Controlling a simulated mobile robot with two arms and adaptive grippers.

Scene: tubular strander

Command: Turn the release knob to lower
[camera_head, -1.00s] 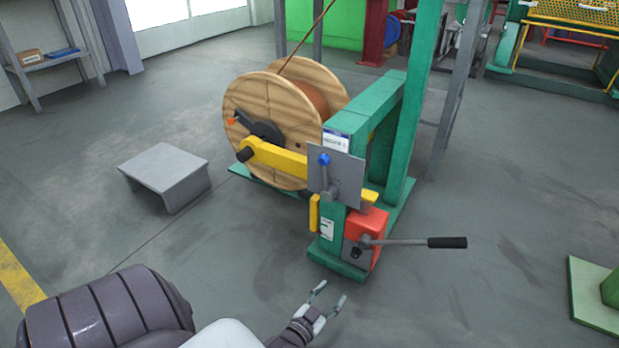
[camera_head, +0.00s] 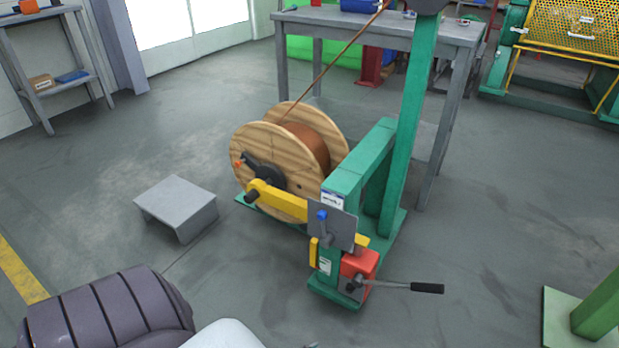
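The green take-up stand (camera_head: 343,180) holds a wooden reel (camera_head: 245,150) wound with copper-coloured wire. A red hydraulic jack unit (camera_head: 360,262) sits low on its front, with a black-gripped lever (camera_head: 427,288) pointing right. A small dark knob (camera_head: 351,286) shows on the jack's front; its turn position is too small to read. Above it, a grey plate (camera_head: 340,229) carries a blue-topped handle (camera_head: 322,215). Only a sliver of my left gripper (camera_head: 312,345) shows at the bottom edge, apart from the jack; its opening is hidden. My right gripper is out of view.
A low grey step (camera_head: 177,199) stands left of the reel. A grey workbench (camera_head: 385,30) stands behind the stand. A green post base (camera_head: 570,318) is at lower right. The floor before the jack is clear.

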